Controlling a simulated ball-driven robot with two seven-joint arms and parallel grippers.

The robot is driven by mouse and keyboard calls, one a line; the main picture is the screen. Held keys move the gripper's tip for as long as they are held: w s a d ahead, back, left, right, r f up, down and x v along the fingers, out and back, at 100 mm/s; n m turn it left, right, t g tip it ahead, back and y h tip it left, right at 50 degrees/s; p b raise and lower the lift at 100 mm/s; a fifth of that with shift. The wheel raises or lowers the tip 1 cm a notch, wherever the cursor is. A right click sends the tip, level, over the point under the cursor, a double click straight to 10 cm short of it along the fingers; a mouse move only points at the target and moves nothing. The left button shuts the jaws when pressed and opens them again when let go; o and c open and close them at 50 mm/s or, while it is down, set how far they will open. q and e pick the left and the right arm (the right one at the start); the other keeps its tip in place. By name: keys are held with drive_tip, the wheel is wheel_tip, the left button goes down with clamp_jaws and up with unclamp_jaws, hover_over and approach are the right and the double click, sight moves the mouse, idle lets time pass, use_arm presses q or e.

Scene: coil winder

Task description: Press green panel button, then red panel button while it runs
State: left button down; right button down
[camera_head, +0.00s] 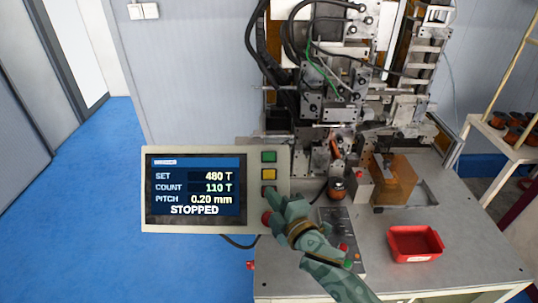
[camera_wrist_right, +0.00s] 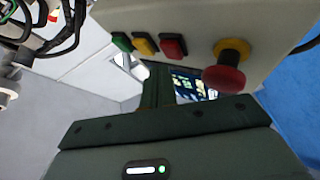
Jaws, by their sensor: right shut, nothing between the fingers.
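The control panel (camera_head: 216,190) stands at the left of the bench; its screen (camera_head: 196,190) reads SET 480 T, COUNT 110 T, PITCH 0.20 mm, STOPPED. The green panel button (camera_head: 268,156) is on top, the yellow button (camera_head: 268,174) below it. The red panel button (camera_wrist_right: 173,46) shows clearly in the right wrist view, beside the yellow one. A red mushroom knob (camera_wrist_right: 226,75) on a yellow collar is at the panel's other end. My right gripper (camera_head: 275,201) is shut and empty, close in front of the panel's lower buttons; I cannot tell whether it touches one. My left gripper is out of view.
The winding machine (camera_head: 340,90) fills the back of the bench. A red tray (camera_head: 415,243) lies at the right. A small control box (camera_head: 335,225) sits near my right forearm. A rack with spools (camera_head: 515,130) stands far right. The blue floor at left is clear.

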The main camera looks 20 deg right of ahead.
drive_tip(key=shift+s+a+r+p, duration=0.1)
drive_tip(key=shift+s+r+p, duration=0.15)
drive_tip(key=shift+r+p, duration=0.15)
drive_tip(key=s+r+p, duration=0.2)
drive_tip(key=s+p, duration=0.1)
drive_tip(key=shift+a+r, duration=0.25)
drive_tip(key=shift+a, duration=0.15)
